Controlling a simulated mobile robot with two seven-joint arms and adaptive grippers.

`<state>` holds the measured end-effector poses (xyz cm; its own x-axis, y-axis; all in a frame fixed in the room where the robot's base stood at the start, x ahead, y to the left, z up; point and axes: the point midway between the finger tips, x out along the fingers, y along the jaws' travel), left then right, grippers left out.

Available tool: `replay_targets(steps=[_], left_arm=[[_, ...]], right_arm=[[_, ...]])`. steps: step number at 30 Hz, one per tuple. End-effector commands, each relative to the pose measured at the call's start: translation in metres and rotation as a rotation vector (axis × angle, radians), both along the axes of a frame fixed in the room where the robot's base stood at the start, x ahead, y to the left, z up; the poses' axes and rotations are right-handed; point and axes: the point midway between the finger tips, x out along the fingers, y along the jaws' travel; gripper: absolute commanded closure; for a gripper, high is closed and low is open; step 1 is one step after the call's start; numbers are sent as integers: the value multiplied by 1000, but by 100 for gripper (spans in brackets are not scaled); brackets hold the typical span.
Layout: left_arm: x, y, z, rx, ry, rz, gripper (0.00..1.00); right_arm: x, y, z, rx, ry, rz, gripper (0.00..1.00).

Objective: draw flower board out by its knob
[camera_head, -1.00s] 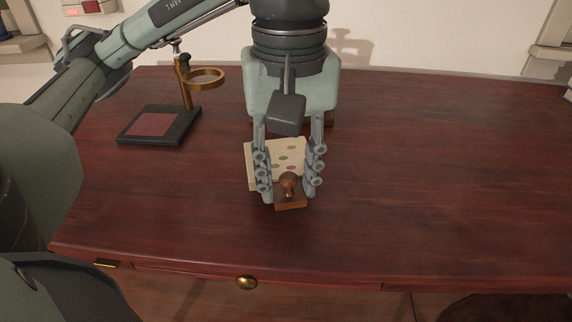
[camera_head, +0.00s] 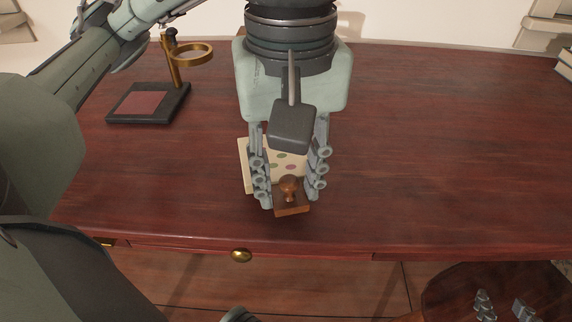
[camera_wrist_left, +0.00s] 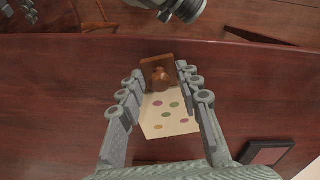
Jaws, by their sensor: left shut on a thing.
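The flower board (camera_head: 247,176) is a pale panel with several coloured dots, lying on the red-brown table. A brown wooden block (camera_head: 293,211) with a round knob (camera_head: 289,185) is at its front end. My left gripper (camera_head: 286,203) points down from above, shut on this end, one finger on each side of the block. In the left wrist view the block (camera_wrist_left: 158,62) and knob (camera_wrist_left: 160,79) sit between the fingertips, with the dotted board (camera_wrist_left: 168,117) nearer the palm. The fingers hide part of the board. My right gripper (camera_head: 504,304) shows only its spread fingertips at the bottom right.
A dark stand with a red pad (camera_head: 145,106) and a brass ring (camera_head: 194,53) is on the table's left. The table's front edge is just ahead of the block, above a brass drawer knob (camera_head: 241,255). The table's right side (camera_head: 440,150) is clear.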

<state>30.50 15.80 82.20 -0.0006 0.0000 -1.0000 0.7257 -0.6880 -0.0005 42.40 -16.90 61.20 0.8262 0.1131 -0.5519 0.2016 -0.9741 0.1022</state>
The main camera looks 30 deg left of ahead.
Motion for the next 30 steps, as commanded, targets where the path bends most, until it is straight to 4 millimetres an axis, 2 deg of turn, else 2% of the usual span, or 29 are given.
replay_targets(steps=[15, 30], left_arm=[[-17, -19, 0, -1, -3, -1, 100], [-19, -20, 3, -1, -1, 0, 100]], right_arm=[[0, 0, -16, 0, 0, 0, 60], [0, 0, -15, 0, 0, 0, 60]])
